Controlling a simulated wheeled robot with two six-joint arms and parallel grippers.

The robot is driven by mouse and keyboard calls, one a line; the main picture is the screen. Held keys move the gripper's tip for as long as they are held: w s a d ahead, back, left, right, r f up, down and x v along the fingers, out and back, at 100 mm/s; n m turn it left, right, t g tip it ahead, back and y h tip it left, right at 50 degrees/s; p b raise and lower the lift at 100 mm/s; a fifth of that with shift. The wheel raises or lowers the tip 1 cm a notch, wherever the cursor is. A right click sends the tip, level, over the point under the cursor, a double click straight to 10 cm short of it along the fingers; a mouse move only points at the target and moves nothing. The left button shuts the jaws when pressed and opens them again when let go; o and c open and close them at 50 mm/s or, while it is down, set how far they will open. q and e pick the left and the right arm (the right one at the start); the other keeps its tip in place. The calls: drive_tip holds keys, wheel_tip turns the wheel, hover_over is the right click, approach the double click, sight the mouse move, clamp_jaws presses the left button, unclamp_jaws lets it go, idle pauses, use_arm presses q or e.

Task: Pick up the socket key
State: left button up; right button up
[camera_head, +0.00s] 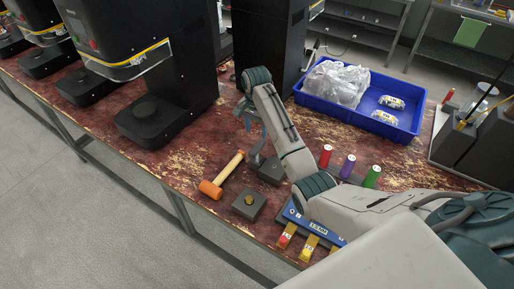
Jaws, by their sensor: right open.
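I cannot make out a socket key for certain. My right gripper (256,148) hangs jaws-down over the table, reaching in from the right, and is open. Just below and right of it is a dark block (271,171), partly covered by the gripper and forearm. Whether anything stands in that block or between the fingers is too small to tell. My left gripper is not in view.
A mallet (211,188) with an orange head lies left of the blocks. Red (325,156), purple (348,167) and green (372,177) cylinders stand right of my forearm. A blue tray (405,134) holds a plastic bag and cans. Black machines (150,110) line the left.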

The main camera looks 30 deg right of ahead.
sight(257, 146)
wheel_tip(257, 146, down, 4)
drive_tip(key=shift+s+r+p, duration=0.15)
drive_tip(key=shift+p, duration=0.2)
drive_tip(key=f, duration=0.1)
drive_tip(key=f+p, duration=0.1)
drive_tip(key=f, duration=0.1)
drive_tip(key=f+p, duration=0.1)
drive_tip(key=shift+s+f, duration=0.25)
drive_tip(key=shift+f, duration=0.65)
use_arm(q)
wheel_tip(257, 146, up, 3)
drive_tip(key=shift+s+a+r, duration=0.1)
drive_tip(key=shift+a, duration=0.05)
use_arm(e)
clamp_jaws()
